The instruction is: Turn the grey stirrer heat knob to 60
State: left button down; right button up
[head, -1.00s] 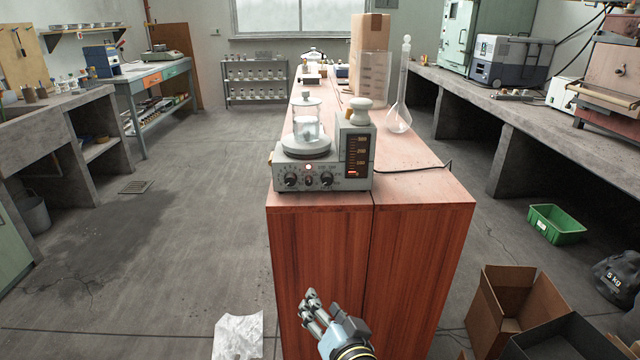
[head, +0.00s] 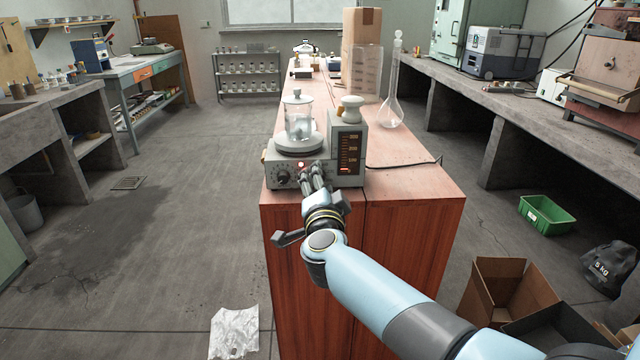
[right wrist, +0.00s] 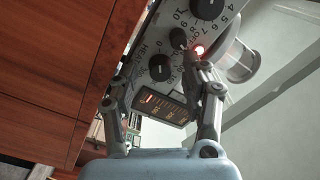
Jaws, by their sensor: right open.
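The grey stirrer (head: 350,182) stands at the near end of the wooden bench, with a lidded glass vessel (head: 298,118) on its plate. In the right wrist view, the dark round heat knob (right wrist: 160,68) sits beside the word HEAT; its exact setting is too small to read. My right gripper (head: 313,170) is at the stirrer's front panel and hides the heat knob in the head view. In the right wrist view the gripper (right wrist: 160,95) is open, its fingers apart on either side of the heat knob, not closed on it. My left gripper is not in view.
A second dark knob (right wrist: 210,8), a small switch (right wrist: 178,38) and a red lamp (right wrist: 200,50) are near the heat knob. The scale display (head: 348,154) glows at its low end. A glass flask (head: 391,112) stands behind right. A cable (head: 405,165) lies on the bench.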

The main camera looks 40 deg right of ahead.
jog(key=shift+w+d, duration=0.1)
jog(key=shift+w, duration=0.05)
jog(key=shift+c, duration=0.3)
grip_shut()
jog(key=shift+m, duration=0.3)
jog(key=m, duration=0.3)
jog(key=shift+m, duration=0.3)
jog(key=m+b, duration=0.1)
jog(key=m, duration=0.4)
jog(key=shift+m, duration=0.4)
